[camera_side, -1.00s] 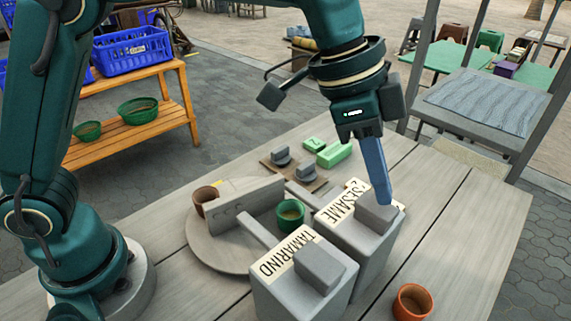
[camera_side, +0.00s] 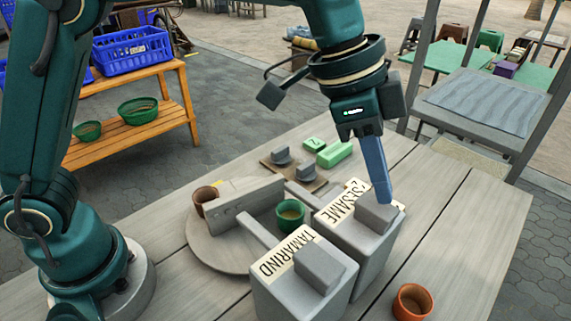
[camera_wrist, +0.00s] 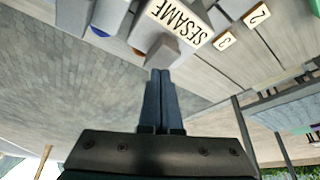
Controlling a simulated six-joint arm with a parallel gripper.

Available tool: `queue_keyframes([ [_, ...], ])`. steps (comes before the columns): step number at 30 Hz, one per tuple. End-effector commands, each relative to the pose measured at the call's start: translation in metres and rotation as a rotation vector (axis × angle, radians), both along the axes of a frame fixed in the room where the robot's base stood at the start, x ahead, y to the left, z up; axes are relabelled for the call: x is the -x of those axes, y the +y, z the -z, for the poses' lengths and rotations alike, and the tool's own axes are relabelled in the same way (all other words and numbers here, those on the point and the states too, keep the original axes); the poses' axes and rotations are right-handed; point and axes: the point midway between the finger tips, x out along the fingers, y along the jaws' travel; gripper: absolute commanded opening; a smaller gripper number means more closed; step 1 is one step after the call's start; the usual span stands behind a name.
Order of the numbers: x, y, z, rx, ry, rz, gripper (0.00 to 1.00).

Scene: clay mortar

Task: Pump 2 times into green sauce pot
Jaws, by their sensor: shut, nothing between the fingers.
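The green sauce pot (camera_side: 290,214) sits on a round grey turntable (camera_side: 222,258), near the spouts of two grey dispensers. One dispenser is labelled TAMARIND (camera_side: 300,285), the other SESAME (camera_side: 367,245). My gripper (camera_side: 386,198) is shut and empty, pointing down with its fingertips at the SESAME pump head (camera_side: 374,214). They appear to touch its top, but the exact contact is hard to tell. In the wrist view my shut fingers (camera_wrist: 160,72) end beside the SESAME pump head (camera_wrist: 157,52).
A brown pot (camera_side: 203,199) stands across an upright grey divider (camera_side: 245,205) on the turntable. An orange pot (camera_side: 412,302) stands at the front right. Green blocks (camera_side: 334,154) and a brown board with grey knobs (camera_side: 285,170) lie behind.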

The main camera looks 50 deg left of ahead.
Motion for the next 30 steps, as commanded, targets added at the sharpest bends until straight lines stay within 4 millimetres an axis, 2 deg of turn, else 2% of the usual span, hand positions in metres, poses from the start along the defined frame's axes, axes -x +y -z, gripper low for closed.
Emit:
queue_keyframes([
  [30, 0.0, 0.0, 0.02, -0.001, 0.001, 0.001, 0.0],
])
